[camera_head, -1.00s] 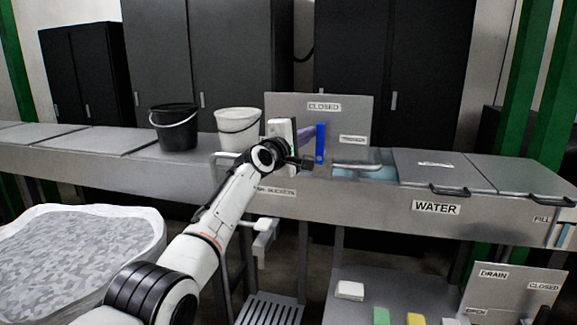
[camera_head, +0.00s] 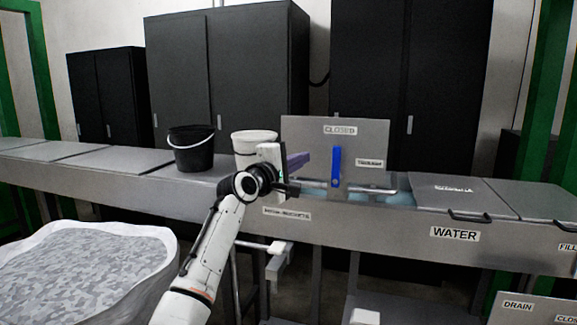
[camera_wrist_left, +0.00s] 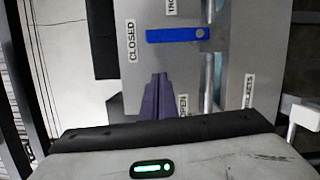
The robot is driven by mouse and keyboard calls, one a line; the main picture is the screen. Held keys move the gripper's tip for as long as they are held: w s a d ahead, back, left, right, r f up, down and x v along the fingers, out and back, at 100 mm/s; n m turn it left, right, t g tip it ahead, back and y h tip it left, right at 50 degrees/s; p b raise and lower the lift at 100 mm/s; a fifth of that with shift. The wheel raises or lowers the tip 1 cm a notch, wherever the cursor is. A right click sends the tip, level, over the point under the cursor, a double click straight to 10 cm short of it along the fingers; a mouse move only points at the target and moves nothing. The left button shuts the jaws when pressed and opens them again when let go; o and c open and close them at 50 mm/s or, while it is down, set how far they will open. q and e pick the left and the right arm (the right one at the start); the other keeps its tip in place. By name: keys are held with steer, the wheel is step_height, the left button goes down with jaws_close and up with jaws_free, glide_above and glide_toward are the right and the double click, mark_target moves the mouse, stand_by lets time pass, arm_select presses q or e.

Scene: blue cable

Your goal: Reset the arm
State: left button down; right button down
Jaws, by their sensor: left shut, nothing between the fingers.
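My left gripper (camera_head: 300,161) is shut and empty, with purple fingers that also show in the wrist view (camera_wrist_left: 155,97). In the head view it points right, just left of a blue lever (camera_head: 336,167) on an upright grey panel (camera_head: 305,130). The lever stands upright with its free end toward the "CLOSED" label (camera_head: 340,130). The wrist view shows the lever (camera_wrist_left: 178,35) ahead of the fingers and apart from them. My right gripper is in neither view.
A black bucket (camera_head: 190,148) and a white bucket (camera_head: 255,145) stand on the counter behind my left arm. A lidded water trough (camera_head: 440,195) runs to the right. Dark cabinets (camera_head: 235,65) stand behind.

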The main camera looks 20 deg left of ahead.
arm_select(q)
steer(key=v, duration=0.6)
steer(key=s+f+m+g+y, duration=0.15)
steer(key=s+f, duration=0.25)
steer(key=f, duration=0.8)
steer(key=s+f+m+g, duration=0.1)
steer(key=s+f+m, duration=0.3)
steer(key=f, duration=0.7)
steer(key=s+f+m+g+y, duration=0.15)
steer(key=s+f, duration=0.35)
steer(key=f, duration=0.7)
steer(key=s+d+f+m+g, duration=0.1)
steer(key=s+f+m, duration=0.2)
steer(key=s+f, duration=0.3)
steer(key=s+d+f+m+g, duration=0.1)
steer(key=s+f+m, duration=0.3)
steer(key=s, duration=1.3)
steer(key=s+d+f+m+g, duration=0.1)
steer(key=s+f+m, duration=0.3)
steer(key=s+f, duration=0.6)
steer(key=shift+s+d+f+g, duration=0.2)
steer(key=shift+s+g, duration=0.7)
steer(key=shift+s, duration=0.05)
